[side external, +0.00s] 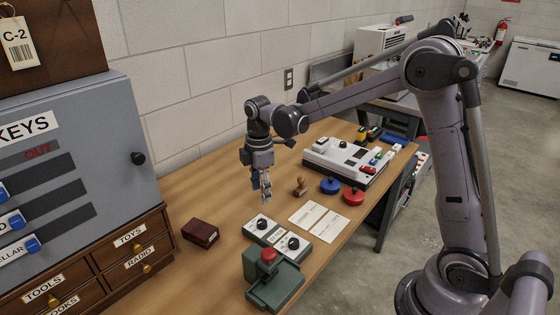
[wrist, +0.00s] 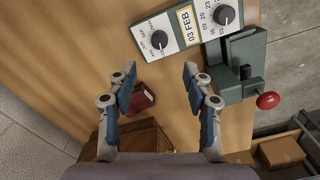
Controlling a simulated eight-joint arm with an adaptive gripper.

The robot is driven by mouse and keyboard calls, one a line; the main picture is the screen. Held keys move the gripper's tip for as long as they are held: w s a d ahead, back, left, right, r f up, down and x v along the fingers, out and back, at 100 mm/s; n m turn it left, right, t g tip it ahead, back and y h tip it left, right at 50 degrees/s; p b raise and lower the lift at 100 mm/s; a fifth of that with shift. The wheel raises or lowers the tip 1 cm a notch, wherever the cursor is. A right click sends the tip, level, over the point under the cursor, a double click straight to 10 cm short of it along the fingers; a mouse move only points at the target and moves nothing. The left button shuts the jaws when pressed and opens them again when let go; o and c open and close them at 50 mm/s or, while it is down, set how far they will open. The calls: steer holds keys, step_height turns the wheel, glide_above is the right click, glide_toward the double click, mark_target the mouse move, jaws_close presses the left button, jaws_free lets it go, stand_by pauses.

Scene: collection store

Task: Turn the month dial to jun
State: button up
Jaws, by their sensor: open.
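The date unit (side external: 278,238) is a pale panel with two black dials on the table. In the wrist view, the month dial (wrist: 158,38) is the left one, with small lettering around it. The day dial (wrist: 224,14) is on the right, ringed with numbers. The window (wrist: 187,25) between them reads "03 FEB". In the side view the month dial (side external: 262,223) is the one farther from the green press. My gripper (side external: 265,195) points down above the table, near the month dial and apart from it. In the wrist view its fingers (wrist: 158,85) are spread with nothing between them.
The green press with a red knob (side external: 268,255) stands beside the day dial. A dark red box (side external: 200,233) lies left of the unit. Cards (side external: 318,220), a wooden stamp (side external: 299,187) and blue and red round pads are to the right. The drawer cabinet (side external: 130,251) stands at left.

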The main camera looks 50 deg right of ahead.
mark_target(262, 222)
step_height(262, 222, down, 11)
steer(key=shift+w+f, duration=0.1)
stand_by(0.5)
jaws_close()
